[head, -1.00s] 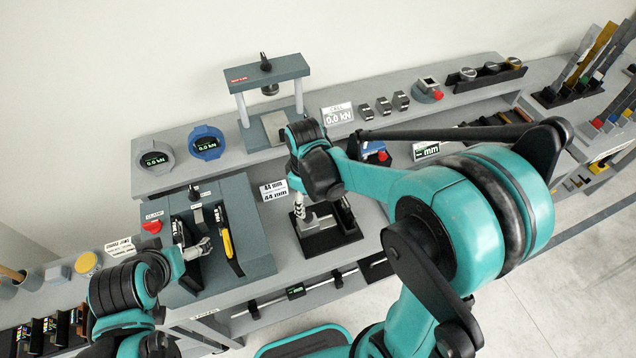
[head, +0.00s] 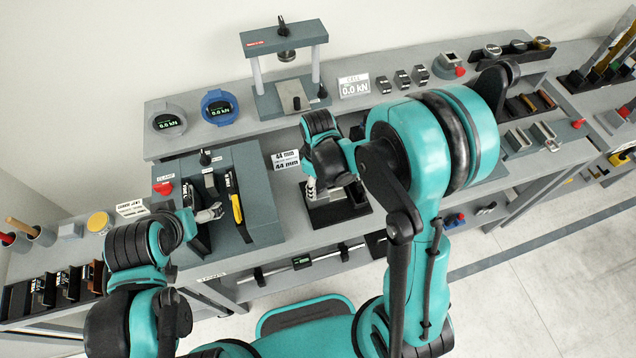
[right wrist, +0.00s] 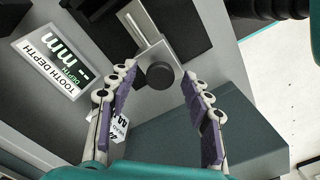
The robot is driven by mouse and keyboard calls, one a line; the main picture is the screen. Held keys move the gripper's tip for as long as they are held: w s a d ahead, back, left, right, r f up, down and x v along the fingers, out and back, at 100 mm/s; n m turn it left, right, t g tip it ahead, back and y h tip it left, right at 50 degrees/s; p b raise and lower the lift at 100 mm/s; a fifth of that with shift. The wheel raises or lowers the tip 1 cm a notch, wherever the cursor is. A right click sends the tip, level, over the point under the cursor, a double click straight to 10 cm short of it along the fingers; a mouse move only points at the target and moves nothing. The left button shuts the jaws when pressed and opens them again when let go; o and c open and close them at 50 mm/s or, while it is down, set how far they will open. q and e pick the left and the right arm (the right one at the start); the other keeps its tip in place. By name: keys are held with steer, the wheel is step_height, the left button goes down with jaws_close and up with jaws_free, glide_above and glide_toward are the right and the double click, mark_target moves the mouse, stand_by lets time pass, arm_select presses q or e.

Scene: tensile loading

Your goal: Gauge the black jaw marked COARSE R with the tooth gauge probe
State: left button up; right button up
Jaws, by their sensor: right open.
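The tooth gauge shows in the right wrist view as a metal slide (right wrist: 148,45) with a round black knob (right wrist: 160,75). My right gripper (right wrist: 155,95) is open, its purple pads on either side of the knob and apart from it. In the head view my right gripper (head: 312,190) hangs over a black stand (head: 340,208). My left gripper (head: 212,213) is at the dark clamp block (head: 255,190); its finger closure is unclear. A black jaw with white lettering (head: 190,195) stands in the block beside a yellow-faced one (head: 236,207). I cannot read COARSE R on any jaw.
A TOOTH DEPTH display (right wrist: 52,62) reads dashes in mm. A press (head: 285,62), two round kN gauges (head: 219,108) and a cell readout (head: 354,86) stand on the raised shelf. A jaw rack (head: 50,290) is at the lower left.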

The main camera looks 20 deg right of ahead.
mark_target(330, 190)
jaws_close()
steer(key=shift+w+d+b, duration=0.1)
steer(key=shift+d+b, duration=0.2)
steer(key=shift+d, duration=1.6)
jaws_free()
steer(key=shift+r, duration=0.1)
step_height(330, 190, up, 12)
